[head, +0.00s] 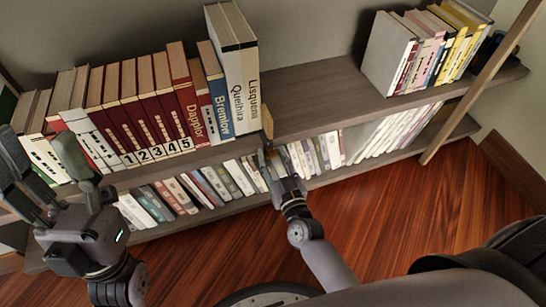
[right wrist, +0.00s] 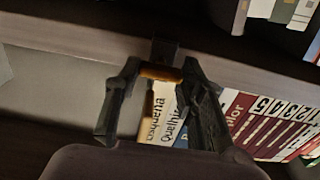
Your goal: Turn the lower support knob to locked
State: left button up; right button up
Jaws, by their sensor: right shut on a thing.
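The knob, a short orange-brown bar (right wrist: 160,73), shows in the right wrist view between my right gripper's fingers. A dark mount (right wrist: 163,50) sits right behind it on the shelf. My right gripper (head: 266,153) is at the upper shelf's front edge in the head view and is shut on the knob. In the right wrist view its two fingers (right wrist: 160,80) touch the bar's ends. The fingers mostly hide the knob in the head view, and I cannot read any locked mark. My left gripper (head: 45,160) is open and empty, its fingers spread in front of the books at left.
Red numbered books (head: 150,110) and tall white books (head: 235,75) stand on the upper shelf (head: 315,95), left of a small wooden piece (head: 267,122). More books (head: 425,45) stand at right. The lower shelf holds a book row (head: 200,187). A slanted post (head: 475,85) stands at right.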

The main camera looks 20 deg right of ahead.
jog(key=c, duration=0.5)
jog(key=shift+o, duration=0.2)
